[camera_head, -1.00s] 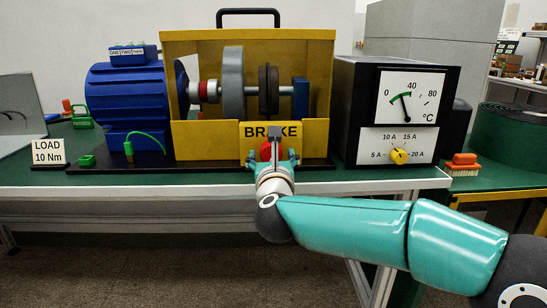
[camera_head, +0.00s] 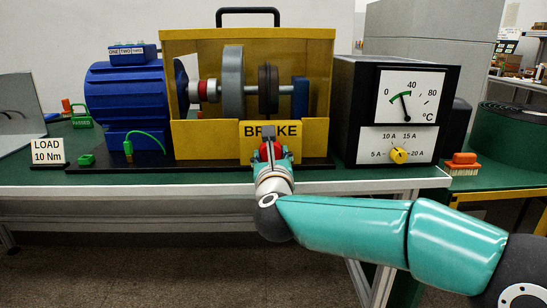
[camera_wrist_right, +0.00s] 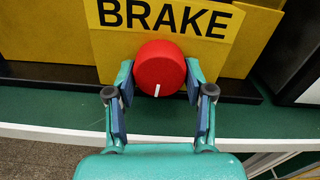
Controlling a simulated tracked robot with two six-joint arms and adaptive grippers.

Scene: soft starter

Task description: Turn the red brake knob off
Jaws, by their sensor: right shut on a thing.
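The red brake knob (camera_wrist_right: 158,65) is on the yellow panel under the word BRAKE in the right wrist view. Its white mark points down, leaning very slightly left. My right gripper (camera_wrist_right: 159,84) has one finger on each side of the knob and is shut on it. In the head view the same gripper (camera_head: 271,157) partly covers the knob (camera_head: 277,150). My left gripper is not in view.
The yellow brake housing (camera_head: 210,140) stands on the green table. A blue motor (camera_head: 125,95) is to its left.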

